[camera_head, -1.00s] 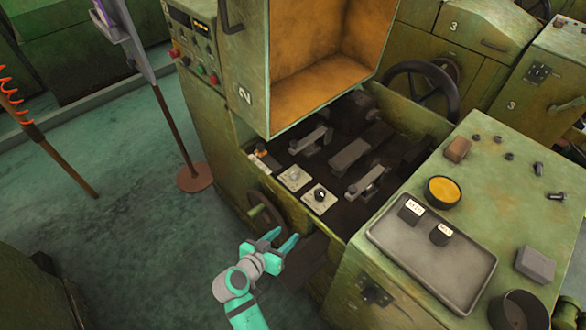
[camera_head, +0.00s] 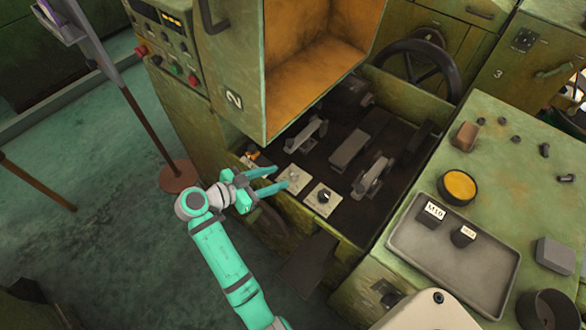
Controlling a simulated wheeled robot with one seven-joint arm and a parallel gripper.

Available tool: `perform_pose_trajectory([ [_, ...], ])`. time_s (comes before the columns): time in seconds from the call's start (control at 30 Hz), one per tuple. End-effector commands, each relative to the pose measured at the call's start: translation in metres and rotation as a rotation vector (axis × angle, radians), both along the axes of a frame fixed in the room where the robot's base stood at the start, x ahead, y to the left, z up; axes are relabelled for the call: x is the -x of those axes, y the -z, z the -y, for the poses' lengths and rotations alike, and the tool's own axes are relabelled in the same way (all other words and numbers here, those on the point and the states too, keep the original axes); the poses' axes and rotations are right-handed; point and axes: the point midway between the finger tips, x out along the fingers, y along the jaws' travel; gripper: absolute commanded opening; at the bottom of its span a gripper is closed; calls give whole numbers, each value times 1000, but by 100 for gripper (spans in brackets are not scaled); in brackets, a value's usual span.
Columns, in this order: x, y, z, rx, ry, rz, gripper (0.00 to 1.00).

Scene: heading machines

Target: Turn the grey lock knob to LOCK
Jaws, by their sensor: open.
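The grey lock knob (camera_head: 294,176) sits on a small pale plate on the front edge of the machine bed, between two other controls. Its pointer direction and the plate's lettering are too small to read. My gripper (camera_head: 281,179) is open and empty, its two teal fingers pointing right toward the grey knob. The fingertips overlap the left part of its plate in the picture. I cannot tell whether they touch it or how high above it they are.
A black knob (camera_head: 324,196) on its own plate is close at the right. The raised orange-lined hood (camera_head: 320,75) overhangs the bed. A grey tray (camera_head: 440,272) with labelled black pieces lies on the cabinet at right.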

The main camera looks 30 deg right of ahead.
Motion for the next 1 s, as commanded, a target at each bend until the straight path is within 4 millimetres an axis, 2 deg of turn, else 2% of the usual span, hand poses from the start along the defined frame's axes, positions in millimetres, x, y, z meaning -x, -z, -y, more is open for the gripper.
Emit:
perform_pose_trajectory([
  [0.2, 0, 16, 37, 0, 1, -2, 43],
  [0.4, 1, 26, 66, 0, 5, -1, 43],
  [0.6, 0, 31, 78, 0, 4, 1, 43],
  [0.9, 0, 32, 79, 0, 2, 0, 43],
  [1.0, 0, 32, 79, 0, 2, 0, 19],
])
